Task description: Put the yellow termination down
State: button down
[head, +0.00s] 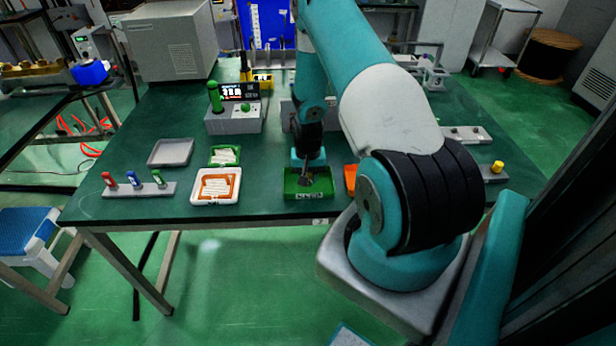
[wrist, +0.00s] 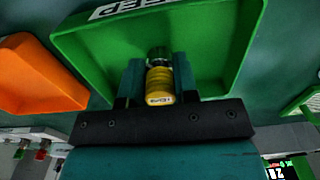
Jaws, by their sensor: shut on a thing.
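The yellow termination (wrist: 159,86) has a yellow ribbed body with a dark printed label and a metal connector end. My gripper (wrist: 158,78) is shut on it, one finger on each side, in the wrist view. In the head view my gripper (head: 305,178) is low over the green tray (head: 290,190); the termination is too small to make out there. I cannot tell whether it touches the tray floor.
An orange tray (head: 350,180) stands just right of the green tray, partly behind my arm. A holder (head: 115,192) with coloured pieces stands farther left. A grey instrument (head: 234,121) stands behind.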

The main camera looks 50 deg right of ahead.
jog(key=c, duration=0.9)
grip_release()
jog(key=shift+s+f, duration=0.1)
jog(key=shift+f, duration=0.3)
jog(key=shift+r, duration=0.1)
